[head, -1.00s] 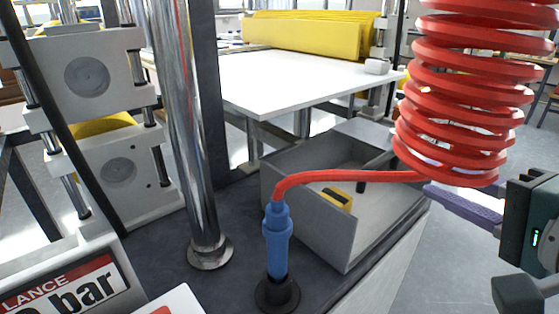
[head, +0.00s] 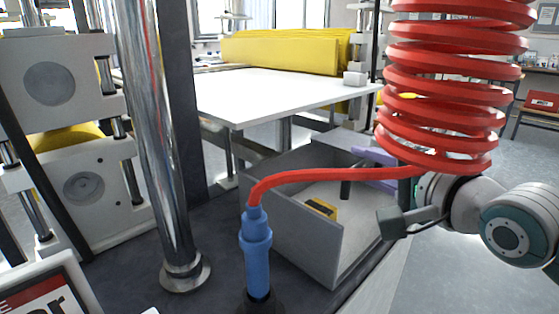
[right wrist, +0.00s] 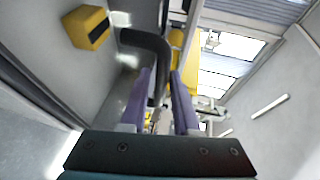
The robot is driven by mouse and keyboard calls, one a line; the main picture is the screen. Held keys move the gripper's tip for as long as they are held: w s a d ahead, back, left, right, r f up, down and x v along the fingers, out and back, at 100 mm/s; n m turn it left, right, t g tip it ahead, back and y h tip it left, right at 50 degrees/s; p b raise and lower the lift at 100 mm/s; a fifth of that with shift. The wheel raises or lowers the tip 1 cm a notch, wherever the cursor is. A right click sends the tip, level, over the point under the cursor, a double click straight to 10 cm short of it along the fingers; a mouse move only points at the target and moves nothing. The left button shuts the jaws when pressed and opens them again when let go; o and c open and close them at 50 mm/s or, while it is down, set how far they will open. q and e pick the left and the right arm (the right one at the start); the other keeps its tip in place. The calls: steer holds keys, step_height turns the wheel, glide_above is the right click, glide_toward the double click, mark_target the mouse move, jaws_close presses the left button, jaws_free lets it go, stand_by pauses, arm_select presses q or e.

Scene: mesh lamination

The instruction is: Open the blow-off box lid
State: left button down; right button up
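The blow-off box (head: 307,243) is a grey box with raised walls beside the press. A pale surface (head: 333,218) shows within its walls; I cannot tell whether it is the lid or the floor. A black handle (head: 345,189) stands at its far right part. My right gripper (head: 368,163) has its purple fingers at this handle. In the right wrist view the curved black handle (right wrist: 150,40) runs toward the gap between the fingers (right wrist: 163,75). The fingers are apart, and firm contact is not visible. My left gripper is out of view.
A yellow-black block (head: 321,208) sits within the box walls; it also shows in the wrist view (right wrist: 87,27). A red coiled hose (head: 450,90) hangs near my right arm and runs to a blue lance (head: 256,255). A steel column (head: 160,140) stands left. A white table (head: 285,95) is behind.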

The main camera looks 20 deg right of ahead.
steer(key=shift+c, duration=0.2)
jaws_close()
stand_by(1.3)
